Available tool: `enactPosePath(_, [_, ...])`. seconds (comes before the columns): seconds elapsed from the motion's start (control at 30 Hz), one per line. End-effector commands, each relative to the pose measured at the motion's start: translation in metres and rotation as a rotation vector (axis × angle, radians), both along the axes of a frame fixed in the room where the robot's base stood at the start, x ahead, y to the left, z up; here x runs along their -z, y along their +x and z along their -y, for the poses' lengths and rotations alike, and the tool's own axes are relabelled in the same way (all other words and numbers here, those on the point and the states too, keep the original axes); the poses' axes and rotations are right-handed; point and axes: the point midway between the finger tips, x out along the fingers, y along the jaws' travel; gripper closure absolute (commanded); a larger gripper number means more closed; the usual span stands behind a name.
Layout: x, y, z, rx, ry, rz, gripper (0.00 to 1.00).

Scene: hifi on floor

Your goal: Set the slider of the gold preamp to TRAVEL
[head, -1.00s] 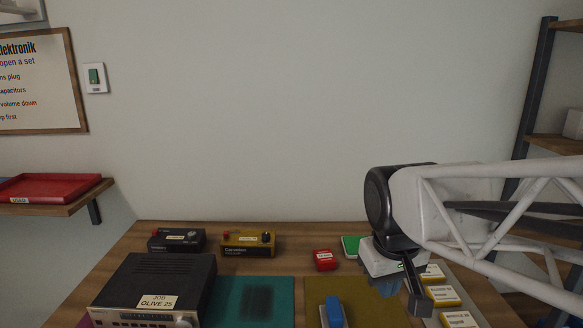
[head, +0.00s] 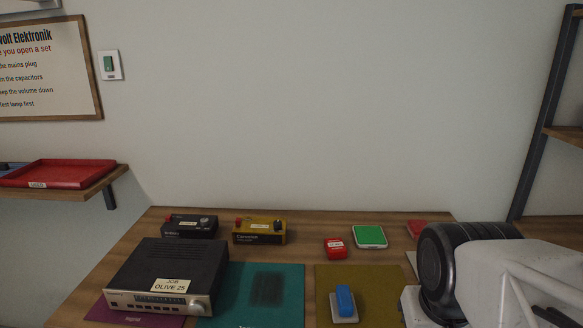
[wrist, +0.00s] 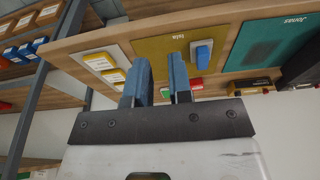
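A black preamp (head: 190,226) stands left of the gold one. A large receiver (head: 165,275) is in front of them. A red box (head: 334,248), a green-topped item (head: 370,236) and a blue-handled item (head: 344,303) lie to the right. The teal mat (head: 280,296) is mostly clear.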

Motion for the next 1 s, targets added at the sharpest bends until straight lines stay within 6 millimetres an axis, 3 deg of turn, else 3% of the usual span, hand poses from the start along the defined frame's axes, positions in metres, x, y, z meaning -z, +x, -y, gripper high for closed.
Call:
enactPosePath(0.03, [-0.001, 0.002, 0.0, -0.001, 0.0, -0.001, 0.72])
enactPosePath(0.13, [-0.004, 0.008, -0.002, -0.001, 0.002, -0.003, 0.57])
enactPosePath(0.37, [-0.019, 0.041, -0.012, -0.005, 0.007, -0.019, 0.57])
enactPosePath(1.0, [-0.058, 0.186, -0.073, -0.012, 0.024, -0.079, 0.57])
